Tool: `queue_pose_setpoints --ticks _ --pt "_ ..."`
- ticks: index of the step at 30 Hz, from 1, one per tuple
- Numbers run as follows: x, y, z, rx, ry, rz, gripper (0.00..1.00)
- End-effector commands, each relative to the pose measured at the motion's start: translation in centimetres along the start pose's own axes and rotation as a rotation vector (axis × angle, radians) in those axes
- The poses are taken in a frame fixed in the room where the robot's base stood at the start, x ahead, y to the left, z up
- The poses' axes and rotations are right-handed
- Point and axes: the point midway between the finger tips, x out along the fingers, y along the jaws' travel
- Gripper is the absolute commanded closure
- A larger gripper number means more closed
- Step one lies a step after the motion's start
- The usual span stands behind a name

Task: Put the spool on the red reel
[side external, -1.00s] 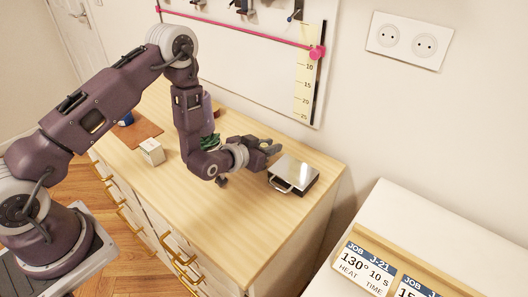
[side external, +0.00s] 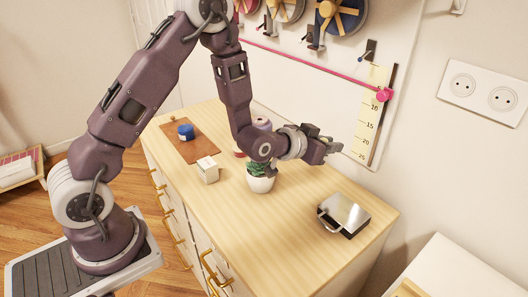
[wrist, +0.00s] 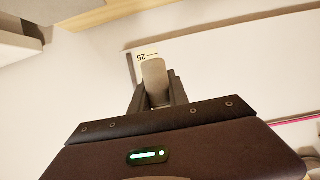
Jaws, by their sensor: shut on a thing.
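My gripper (side external: 328,149) is raised above the dresser, between the metal box and the wall board. In the wrist view my gripper (wrist: 155,95) is shut around a small greyish thing (wrist: 154,75) with a rounded end; I cannot tell whether it is the spool. A purple spool-like thing (side external: 262,123) stands on the dresser behind my arm, partly hidden. On the wall board, a pinkish-red reel (side external: 246,5) hangs at the upper left, cut off by the picture's top edge.
A tan reel (side external: 288,8) and a blue reel (side external: 341,16) hang beside it. A metal box (side external: 345,214) stands at the dresser's right. A potted plant (side external: 261,180), white box (side external: 208,170) and blue-lidded jar (side external: 185,132) stand left. Bare wood lies at the front.

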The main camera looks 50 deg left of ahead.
Motion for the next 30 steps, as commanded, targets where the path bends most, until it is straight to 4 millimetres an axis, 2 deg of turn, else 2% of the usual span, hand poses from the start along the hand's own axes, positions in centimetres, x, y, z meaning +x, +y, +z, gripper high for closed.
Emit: queue_pose_setpoints --ticks 1,3,12,21,30 --pt "-0.6 0.0 -1.8 0.0 0.01 -0.001 1.0" --pt "-1.6 0.0 -4.0 0.0 0.012 -0.001 1.0" --pt "-4.6 0.1 -11.2 0.001 0.009 0.001 1.0" --pt "-3.3 -5.6 -14.3 0.015 0.004 0.024 1.0" --pt "-3.6 -11.1 -15.6 0.04 0.004 0.079 1.0"
